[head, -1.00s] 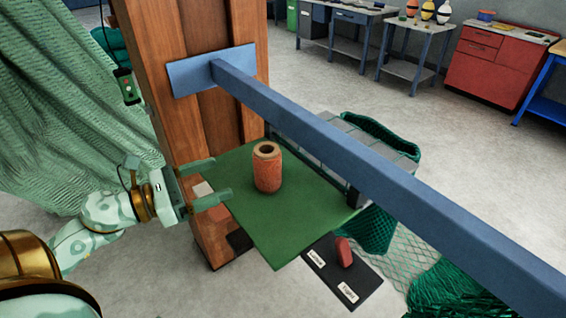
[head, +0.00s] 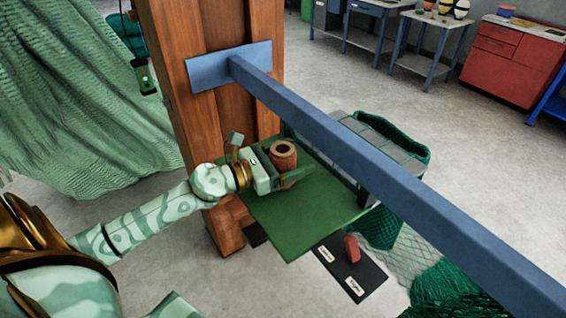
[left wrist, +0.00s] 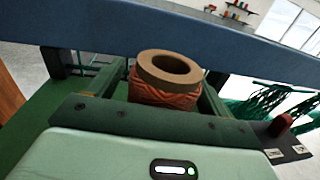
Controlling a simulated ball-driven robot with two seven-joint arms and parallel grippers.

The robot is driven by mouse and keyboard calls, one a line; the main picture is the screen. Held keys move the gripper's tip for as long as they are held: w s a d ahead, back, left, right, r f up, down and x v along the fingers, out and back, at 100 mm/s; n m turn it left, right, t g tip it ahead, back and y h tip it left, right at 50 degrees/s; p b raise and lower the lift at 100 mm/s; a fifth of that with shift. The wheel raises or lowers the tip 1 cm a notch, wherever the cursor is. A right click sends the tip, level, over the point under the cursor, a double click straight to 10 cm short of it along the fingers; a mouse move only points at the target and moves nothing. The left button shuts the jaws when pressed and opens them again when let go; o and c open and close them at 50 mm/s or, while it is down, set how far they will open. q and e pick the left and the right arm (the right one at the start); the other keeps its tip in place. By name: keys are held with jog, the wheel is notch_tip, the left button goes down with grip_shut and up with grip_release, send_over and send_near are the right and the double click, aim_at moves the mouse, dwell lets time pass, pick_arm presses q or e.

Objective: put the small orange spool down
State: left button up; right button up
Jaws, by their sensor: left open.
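The small orange spool (head: 283,157), with a tan rim and a dark hole on top, stands upright on the green board (head: 305,225). It also shows in the left wrist view (left wrist: 165,93). My left gripper (head: 300,166) is open, with its green fingers on either side of the spool. In the left wrist view the spool sits between the fingers (left wrist: 160,85), with its lower part hidden by the gripper. Firm contact with the spool cannot be seen. My right gripper is not in view.
A blue beam (head: 330,124) runs from the wooden post (head: 222,110) across the board, close beyond the spool. A dark mat (head: 345,278) with labels and a red object (head: 352,247) lies below. Green netting (head: 440,285) is at the lower right. The board's front is clear.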

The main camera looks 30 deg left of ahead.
pick_arm(q)
jog(key=shift+s, duration=0.1)
jog(key=c, duration=1.1)
